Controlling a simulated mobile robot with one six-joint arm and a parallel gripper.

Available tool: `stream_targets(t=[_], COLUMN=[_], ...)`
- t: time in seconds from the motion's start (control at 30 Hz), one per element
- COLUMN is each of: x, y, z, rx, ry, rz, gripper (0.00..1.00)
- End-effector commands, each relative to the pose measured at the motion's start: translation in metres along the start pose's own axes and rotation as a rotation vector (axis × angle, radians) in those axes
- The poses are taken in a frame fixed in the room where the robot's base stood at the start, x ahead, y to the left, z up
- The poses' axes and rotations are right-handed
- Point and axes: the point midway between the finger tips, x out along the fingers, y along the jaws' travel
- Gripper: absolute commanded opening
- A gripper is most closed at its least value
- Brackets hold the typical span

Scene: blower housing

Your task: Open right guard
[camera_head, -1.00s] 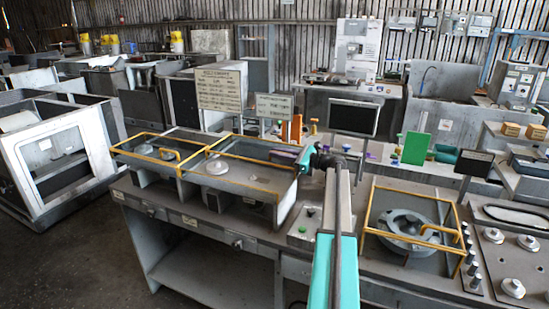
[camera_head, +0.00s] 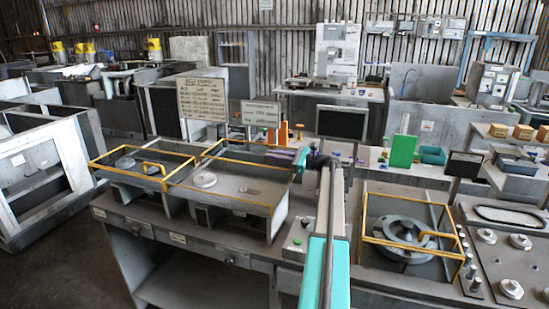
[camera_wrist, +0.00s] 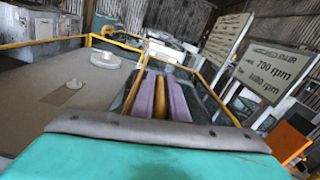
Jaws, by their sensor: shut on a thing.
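Three yellow-framed guards lie flat over wells on the grey bench: a left guard (camera_head: 115,181), a middle guard (camera_head: 205,193) and one farther right (camera_head: 384,241). The left and far-right guards each show a raised yellow handle. My gripper (camera_head: 283,154) is at the right rear side of the middle guard. In the wrist view, its purple finger pads (camera_wrist: 178,101) are closed around an orange-yellow bar (camera_wrist: 160,103), seemingly the middle guard's handle. The handle's ends are hidden by my gripper.
Two sign boards (camera_head: 202,98) and a dark screen (camera_head: 341,122) stand behind the bench. A small control box with a green button (camera_head: 298,241) sits right of the middle guard. Several knobs and pegs are at the far right. Open floor lies at the front left.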

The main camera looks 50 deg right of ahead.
Motion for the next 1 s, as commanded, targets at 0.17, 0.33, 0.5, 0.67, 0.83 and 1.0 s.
stream_targets(t=[0.17, 0.33, 0.5, 0.67, 0.83, 1.0], x=[-0.001, -0.005, -0.009, -0.019, -0.041, -0.068], y=[-0.001, -0.003, -0.004, -0.004, -0.003, -0.002], z=[0.001, 0.000, 0.000, -0.001, -0.001, -0.002], rx=[-0.001, -0.001, -0.001, -0.002, -0.002, -0.002], ry=[-0.002, -0.001, 0.000, 0.000, 0.000, -0.001], rz=[0.001, -0.003, -0.005, -0.007, -0.007, -0.006], gripper=[0.29, 0.29, 0.29, 0.29, 0.29, 0.29])
